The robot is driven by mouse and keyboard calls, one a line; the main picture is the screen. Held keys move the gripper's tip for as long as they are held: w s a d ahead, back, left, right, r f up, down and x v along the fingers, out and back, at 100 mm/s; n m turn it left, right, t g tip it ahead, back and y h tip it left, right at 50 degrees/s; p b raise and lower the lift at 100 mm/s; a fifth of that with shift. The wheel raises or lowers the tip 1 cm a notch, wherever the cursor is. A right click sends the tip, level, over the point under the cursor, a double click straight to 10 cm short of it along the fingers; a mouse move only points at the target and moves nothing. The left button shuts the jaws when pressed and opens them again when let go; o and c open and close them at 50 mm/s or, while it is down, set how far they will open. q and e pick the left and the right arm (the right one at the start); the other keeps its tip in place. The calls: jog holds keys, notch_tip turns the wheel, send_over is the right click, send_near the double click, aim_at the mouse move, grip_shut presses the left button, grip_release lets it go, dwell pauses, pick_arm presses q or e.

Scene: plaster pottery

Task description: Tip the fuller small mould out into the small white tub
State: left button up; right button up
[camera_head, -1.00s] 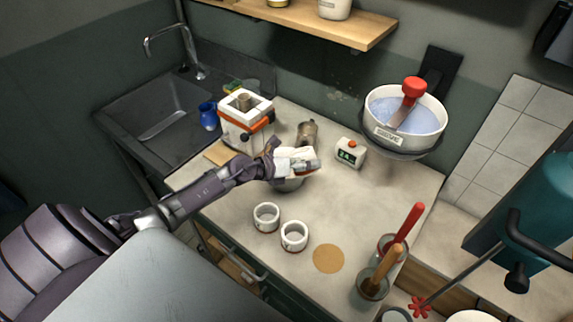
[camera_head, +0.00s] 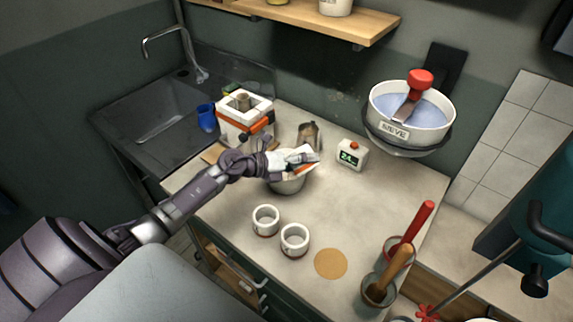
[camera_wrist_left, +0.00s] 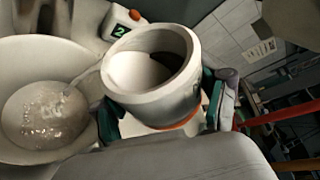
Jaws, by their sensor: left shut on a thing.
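My left gripper (camera_head: 283,161) is shut on a small white mould (camera_head: 303,157) with an orange band. The mould is tilted above the small white tub (camera_head: 288,186), which stands on the worktop partly hidden by the gripper. In the left wrist view the held mould (camera_wrist_left: 182,88) shows its open mouth, with pale slip inside. A thin pale stream appears to run from its lip into the tub (camera_wrist_left: 25,55), where pale liquid with a rippled surface lies. My right gripper is out of view.
Two white cup-like moulds (camera_head: 265,219) stand near the front edge, beside a tan disc (camera_head: 330,263). A scale-like box with a green display (camera_head: 351,155) and a metal vessel (camera_head: 309,135) stand behind the tub. A sieve bowl (camera_head: 408,115) is at the upper right.

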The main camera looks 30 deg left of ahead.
pick_arm(q)
jog(key=shift+w+a+r+n+h+b, duration=0.1)
jog(key=shift+r+n+h+b, duration=0.2)
jog(key=shift+r+n+h, duration=0.15)
dwell(0.6)
jog(key=shift+f+n+b, duration=0.35)
jog(key=shift+b, duration=0.2)
jog(key=shift+r, duration=0.1)
jog(key=shift+f+n+h+b, duration=0.25)
jog(key=shift+n+b, duration=0.05)
jog(key=shift+b, duration=0.05)
jog(key=shift+w+a+r+n+b, duration=0.1)
jog(key=shift+w+a+n+b, duration=0.05)
jog(key=shift+a+n+b, duration=0.35)
jog(key=shift+w+a+r+h, duration=0.15)
jog(key=shift+a+r+h, duration=0.1)
jog(key=shift+a+h, duration=0.15)
jog(key=shift+n, duration=0.3)
jog(key=shift+f+b, duration=0.15)
jog(key=shift+b, duration=0.2)
